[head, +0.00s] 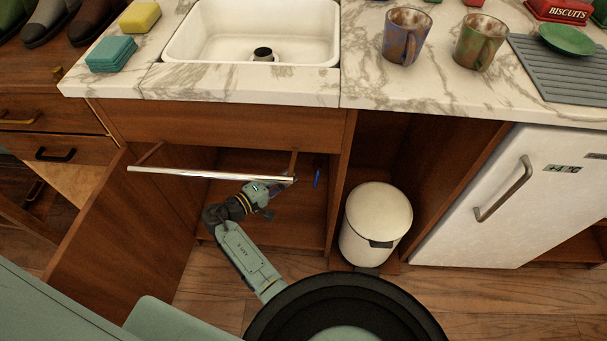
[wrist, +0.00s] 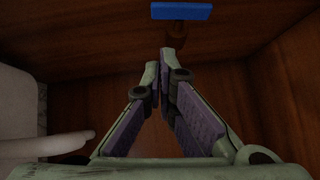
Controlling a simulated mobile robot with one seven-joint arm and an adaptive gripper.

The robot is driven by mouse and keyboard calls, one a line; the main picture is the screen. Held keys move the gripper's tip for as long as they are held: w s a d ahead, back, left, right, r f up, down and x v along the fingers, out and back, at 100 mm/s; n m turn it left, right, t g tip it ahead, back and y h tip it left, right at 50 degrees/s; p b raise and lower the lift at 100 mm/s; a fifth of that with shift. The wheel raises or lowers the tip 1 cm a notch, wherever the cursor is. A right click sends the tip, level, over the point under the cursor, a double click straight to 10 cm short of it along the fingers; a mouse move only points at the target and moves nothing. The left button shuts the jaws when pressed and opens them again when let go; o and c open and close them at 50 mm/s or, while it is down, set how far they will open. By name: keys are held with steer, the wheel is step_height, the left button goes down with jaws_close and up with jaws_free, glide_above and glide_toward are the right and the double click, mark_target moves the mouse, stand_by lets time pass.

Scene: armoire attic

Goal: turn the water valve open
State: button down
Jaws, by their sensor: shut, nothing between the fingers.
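The water valve's blue handle (head: 317,178) is inside the open cabinet under the sink, near its right side. In the wrist view the blue handle (wrist: 182,11) is a flat bar lying across the picture at the top edge, on a short dark reddish stem (wrist: 181,30). My gripper (head: 291,181) reaches into the cabinet, just left of the handle. In the wrist view its fingers (wrist: 162,66) are closed together and empty. Their tips are below the handle in the picture and look apart from it.
A metal rail (head: 210,174) crosses the cabinet opening above my arm. The open cabinet door (head: 120,235) stands at left. A white bin (head: 375,225) is right of the cabinet. In the wrist view a pale rounded shape (wrist: 45,145) is at left. Brown panels surround the fingers.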

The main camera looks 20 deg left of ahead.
mark_target(317, 176)
steer(key=shift+w+d+f+p, duration=0.1)
steer(key=shift+w+d+p, duration=0.15)
steer(key=shift+w+d, duration=0.35)
steer(key=shift+w+d+f+p, duration=0.15)
steer(key=shift+w+d+p, duration=0.1)
steer(key=shift+d, duration=0.7)
steer(key=shift+w+d+f+p, duration=0.1)
steer(key=shift+w+d+p, duration=0.15)
steer(key=shift+w+d, duration=0.35)
